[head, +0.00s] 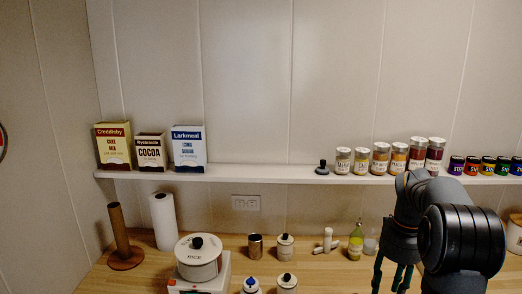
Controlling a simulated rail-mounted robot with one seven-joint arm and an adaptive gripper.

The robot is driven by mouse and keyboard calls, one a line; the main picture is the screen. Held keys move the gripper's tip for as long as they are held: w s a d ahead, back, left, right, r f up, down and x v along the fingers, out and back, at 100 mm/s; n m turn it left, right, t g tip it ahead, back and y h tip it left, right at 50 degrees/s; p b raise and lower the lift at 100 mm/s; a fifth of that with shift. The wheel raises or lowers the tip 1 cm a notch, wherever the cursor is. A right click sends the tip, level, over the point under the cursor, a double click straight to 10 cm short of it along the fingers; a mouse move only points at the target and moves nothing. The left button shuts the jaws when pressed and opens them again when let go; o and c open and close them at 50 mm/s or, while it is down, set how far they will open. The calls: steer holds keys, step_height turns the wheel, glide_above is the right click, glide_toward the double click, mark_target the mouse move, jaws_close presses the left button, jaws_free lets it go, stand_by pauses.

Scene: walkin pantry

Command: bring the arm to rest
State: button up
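My arm reaches in from the lower right of the head view, bent, with its dark joint housing close to the camera. My gripper (391,279) hangs below the arm over the right part of the wooden counter (335,272). Its dark teal fingers point down with a gap between them, and nothing shows in the gap. The arm covers part of the gripper, and the fingertips lie near the bottom edge of the picture.
Canisters, a tin and a paper roll (163,222) stand farther left. The wall shelf (250,174) above holds boxes and several jars; my arm overlaps its right part.

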step_height(320, 180, down, 4)
steer(key=shift+s+f, duration=0.1)
steer(key=shift+r+n+p, duration=0.6)
steer(key=shift+n+p, duration=0.1)
steer(key=shift+p, duration=0.35)
steer(key=n+p, duration=0.4)
steer(key=shift+s+d+r+n+p, duration=0.1)
steer(key=shift+d+n+p, duration=0.05)
steer(key=shift+n+p, duration=0.2)
steer(key=n+p, duration=0.2)
steer(key=p, duration=0.1)
steer(key=shift+n, duration=0.25)
steer(key=shift+f+n+p, duration=0.35)
steer(key=shift+n+p, duration=0.35)
steer(key=shift+d, duration=0.2)
